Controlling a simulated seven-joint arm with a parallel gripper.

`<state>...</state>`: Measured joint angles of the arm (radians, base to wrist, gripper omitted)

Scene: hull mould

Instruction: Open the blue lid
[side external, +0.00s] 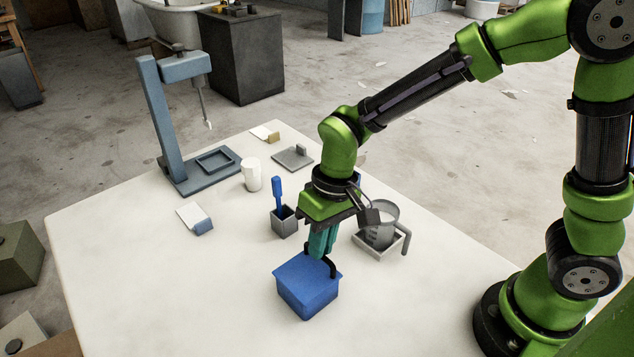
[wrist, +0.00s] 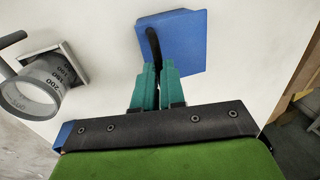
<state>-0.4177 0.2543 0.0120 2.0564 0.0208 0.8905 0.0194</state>
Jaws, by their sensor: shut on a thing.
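The blue lid (side external: 303,277) lies on top of a blue box (side external: 310,303) near the front middle of the white table. A black arched handle (side external: 333,266) stands on the lid. My gripper (side external: 322,250) points down over the lid, and its teal fingers are shut on the handle. In the wrist view the fingers (wrist: 158,75) close around the handle (wrist: 153,45) above the blue lid (wrist: 188,40). The lid appears seated on the box; any small gap is not visible. The fingers hide part of the handle.
A clear graduated jug (side external: 380,222) stands on a grey-white tray (side external: 397,245) just right of my gripper. A grey holder (side external: 284,224) with a blue-handled tool (side external: 277,190) is behind the box. A blue stand (side external: 163,125) is at the back left. The table's front left is clear.

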